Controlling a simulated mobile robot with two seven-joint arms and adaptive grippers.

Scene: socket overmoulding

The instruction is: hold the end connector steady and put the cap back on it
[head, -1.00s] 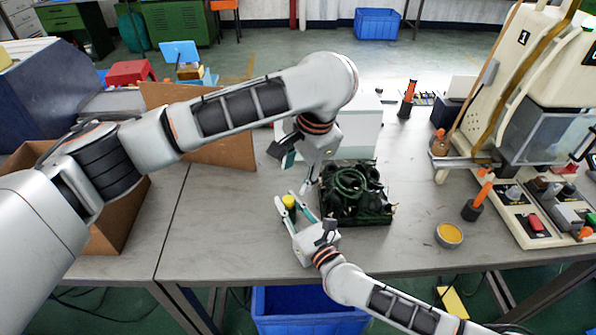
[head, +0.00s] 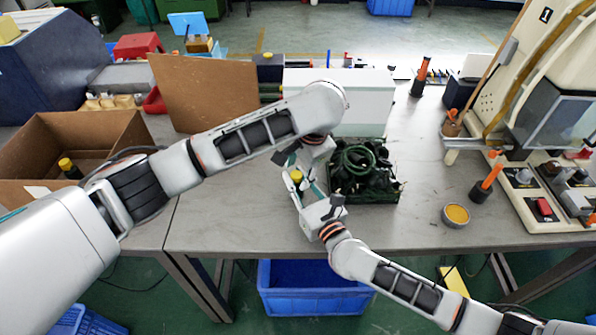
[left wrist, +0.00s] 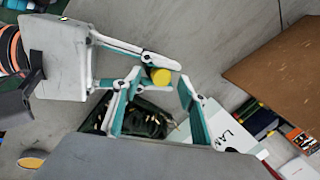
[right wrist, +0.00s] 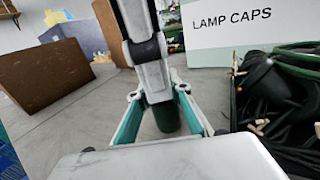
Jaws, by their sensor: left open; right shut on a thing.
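The end connector is a dark green upright cylinder (right wrist: 165,117) between the fingers of my right gripper (right wrist: 158,98), which is shut on it. Its round yellow top (head: 296,176) shows in the head view and in the left wrist view (left wrist: 160,76). I cannot tell whether this yellow top is a separate cap. My left gripper (head: 291,160) is open just above and behind the connector. In the left wrist view its teal fingers (left wrist: 158,92) stand on either side of the yellow top with no clear contact. A left finger hides the connector's upper part in the right wrist view.
A green tray (head: 362,201) of dark cables stands close right of the grippers. A white box marked LAMP CAPS (right wrist: 232,47) is behind. A cardboard box (head: 100,125) stands left, a dish (head: 455,215) right. The table front is clear.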

